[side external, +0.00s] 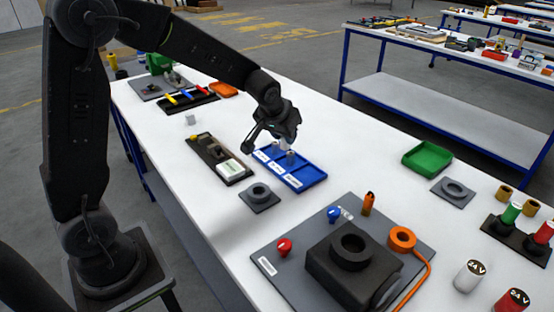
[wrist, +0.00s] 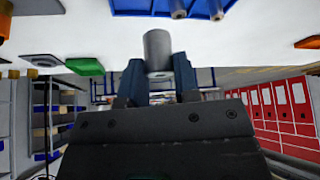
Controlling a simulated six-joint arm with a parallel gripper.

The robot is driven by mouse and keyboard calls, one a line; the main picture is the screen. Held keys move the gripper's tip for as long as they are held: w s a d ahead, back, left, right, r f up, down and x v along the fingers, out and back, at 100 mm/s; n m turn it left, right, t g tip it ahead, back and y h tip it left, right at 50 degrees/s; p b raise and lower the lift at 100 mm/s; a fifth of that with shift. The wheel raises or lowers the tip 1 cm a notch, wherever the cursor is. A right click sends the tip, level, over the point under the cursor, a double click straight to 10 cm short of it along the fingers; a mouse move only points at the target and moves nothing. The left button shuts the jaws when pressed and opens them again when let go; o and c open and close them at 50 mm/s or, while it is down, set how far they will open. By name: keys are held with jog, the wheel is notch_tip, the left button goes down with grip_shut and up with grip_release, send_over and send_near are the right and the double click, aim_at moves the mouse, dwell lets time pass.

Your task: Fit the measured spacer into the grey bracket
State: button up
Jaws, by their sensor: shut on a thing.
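In the wrist view a grey cylindrical spacer (wrist: 157,46) is between the two fingers of my gripper (wrist: 158,75), which is shut on it. In the side view my gripper (side external: 262,138) is at the far edge of the blue tray (side external: 308,178), low over it. Small grey cylinders (side external: 290,158) show at the tray's labelled compartments. Two more cylinders (wrist: 178,9) show at the tray in the wrist view. A grey square plate with a raised ring (side external: 260,194) lies nearer than the tray. A similar plate (side external: 453,188) lies at the right. I cannot tell which is the bracket.
A dark tray with a white block (side external: 230,169) is left of the blue tray. A grey panel with a black housing (side external: 352,258) fills the front. A green tray (side external: 427,158) and labelled cylinders (side external: 470,276) are at the right. White table right of the blue tray is clear.

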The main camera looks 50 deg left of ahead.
jog(key=w+a+f+n+y, duration=0.1)
jog(key=w+a, duration=0.2)
jog(key=a, duration=0.7)
jog(key=w+a+f+n, duration=0.1)
jog(key=w+a, duration=0.2)
jog(key=a, duration=0.7)
jog(key=shift+g, duration=0.3)
jog(key=w+d+f, duration=0.4)
jog(key=w+d, duration=0.1)
jog(key=w+d+f, duration=0.2)
jog(key=shift+w+d, duration=0.25)
jog(key=shift+f, duration=2.05)
jog(key=o, duration=0.9)
jog(key=shift+f, duration=0.15)
